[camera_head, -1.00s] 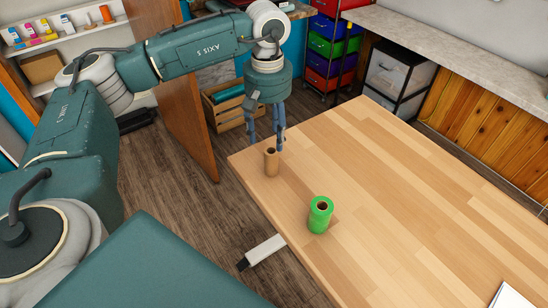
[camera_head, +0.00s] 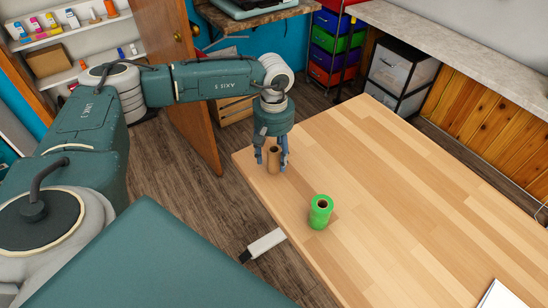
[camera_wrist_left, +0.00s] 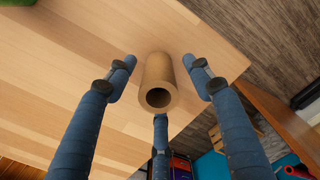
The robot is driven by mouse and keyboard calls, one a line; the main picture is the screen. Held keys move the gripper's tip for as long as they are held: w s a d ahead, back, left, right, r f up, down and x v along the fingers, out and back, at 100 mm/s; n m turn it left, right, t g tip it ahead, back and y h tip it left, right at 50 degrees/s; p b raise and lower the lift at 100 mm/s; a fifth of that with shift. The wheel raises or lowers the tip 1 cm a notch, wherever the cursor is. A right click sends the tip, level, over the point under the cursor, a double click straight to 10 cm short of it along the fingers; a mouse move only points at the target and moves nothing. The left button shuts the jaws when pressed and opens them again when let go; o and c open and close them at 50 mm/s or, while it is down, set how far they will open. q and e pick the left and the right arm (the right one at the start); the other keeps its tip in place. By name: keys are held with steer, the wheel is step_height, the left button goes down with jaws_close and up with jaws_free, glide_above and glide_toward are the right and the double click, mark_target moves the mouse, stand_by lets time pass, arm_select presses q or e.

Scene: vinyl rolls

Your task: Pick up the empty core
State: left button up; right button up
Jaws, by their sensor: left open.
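The empty core (camera_head: 273,160) is a brown cardboard tube standing upright near the table's left corner. My left gripper (camera_head: 271,164) points down around it, with fingers on both sides of the tube. In the left wrist view the core (camera_wrist_left: 158,84) shows its hollow open end between the fingers of my left gripper (camera_wrist_left: 160,85). The fingers are spread and open, with visible gaps to the tube at left and right. A third finger is below the core in that view; whether it touches is unclear. My right gripper is not in view.
A green vinyl roll (camera_head: 320,212) stands upright on the wooden table (camera_head: 420,190), to the right of the core. A white sheet (camera_head: 503,296) lies at the lower right. A wooden door (camera_head: 197,110) stands behind the table's left corner. The table's middle is clear.

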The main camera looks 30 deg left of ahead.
arm_select(q)
steer(key=shift+c, duration=0.6)
steer(key=c, duration=0.9)
steer(key=shift+r, duration=0.1)
steer(key=shift+c, duration=0.2)
